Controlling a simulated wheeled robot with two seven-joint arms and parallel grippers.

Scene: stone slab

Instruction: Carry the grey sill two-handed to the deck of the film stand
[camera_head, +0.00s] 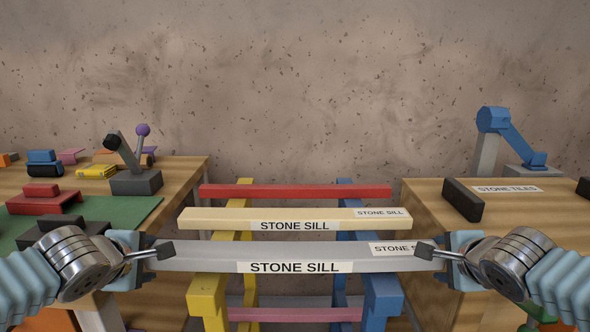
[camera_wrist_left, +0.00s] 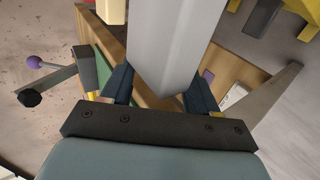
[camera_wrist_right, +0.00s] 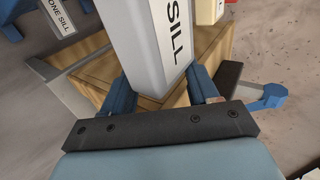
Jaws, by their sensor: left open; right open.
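The grey sill (camera_head: 210,258), labelled STONE SILL, lies level across a yellow trestle (camera_head: 207,298) and a blue trestle (camera_head: 381,297). My left gripper (camera_head: 160,251) is open at its left end, and in the left wrist view the sill (camera_wrist_left: 172,45) reaches in between the spread fingers (camera_wrist_left: 152,90). My right gripper (camera_head: 425,251) is open at its right end, and in the right wrist view the sill (camera_wrist_right: 140,50) likewise sits between the fingers (camera_wrist_right: 163,88). I cannot tell whether the fingers touch it. I cannot make out which thing is the film stand.
A cream sill (camera_head: 200,217) and a red bar (camera_head: 295,191) lie behind the grey sill. A pink bar (camera_head: 290,314) is lower between the trestles. Wooden tables stand left (camera_head: 185,175) and right (camera_head: 425,195), close to my arms, carrying blocks and lever-like devices.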

